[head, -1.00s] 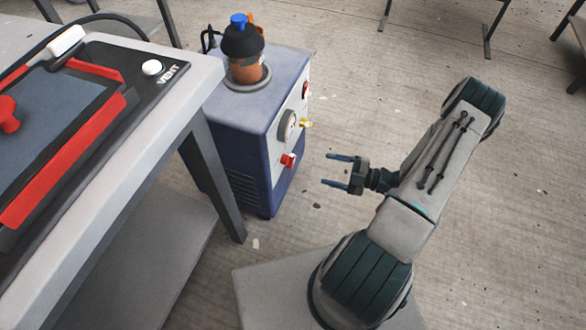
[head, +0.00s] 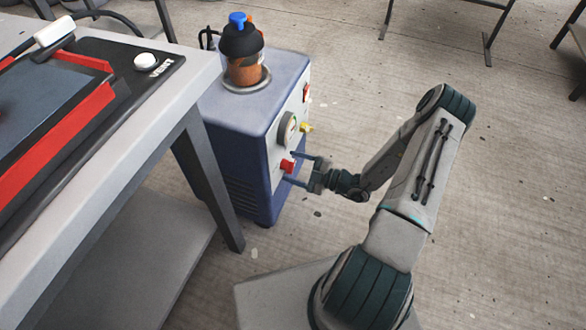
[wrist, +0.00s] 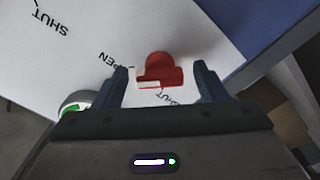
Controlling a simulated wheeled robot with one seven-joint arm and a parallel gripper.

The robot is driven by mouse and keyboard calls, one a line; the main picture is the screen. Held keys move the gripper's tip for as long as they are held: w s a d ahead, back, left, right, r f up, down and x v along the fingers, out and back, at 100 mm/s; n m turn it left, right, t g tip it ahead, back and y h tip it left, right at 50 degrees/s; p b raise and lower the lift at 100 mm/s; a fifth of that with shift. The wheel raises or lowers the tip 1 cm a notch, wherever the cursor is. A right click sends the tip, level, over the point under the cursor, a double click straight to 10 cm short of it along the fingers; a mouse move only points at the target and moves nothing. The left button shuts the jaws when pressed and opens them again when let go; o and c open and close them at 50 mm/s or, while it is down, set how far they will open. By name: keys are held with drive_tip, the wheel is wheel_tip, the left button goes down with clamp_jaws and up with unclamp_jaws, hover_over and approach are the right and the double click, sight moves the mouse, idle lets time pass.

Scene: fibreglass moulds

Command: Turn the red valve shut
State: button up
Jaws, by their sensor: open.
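The red valve (head: 287,166) is a small red handle low on the pale front panel of the blue pump unit (head: 231,172). It also shows in the wrist view (wrist: 159,70), between my two fingers, with the words OPEN and SHUT printed on the panel around it. My gripper (head: 291,168) is open, with one finger on each side of the valve. A gap shows between the valve and each finger in the wrist view. The gripper palm hides the lower part of the panel there.
A bottle with an orange body (head: 243,68) stands on the unit. A grey table (head: 150,112) with a mould is at left.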

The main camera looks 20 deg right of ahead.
drive_tip(key=shift+w+a, duration=0.25)
drive_tip(key=shift+a, duration=0.1)
drive_tip(key=c, duration=1)
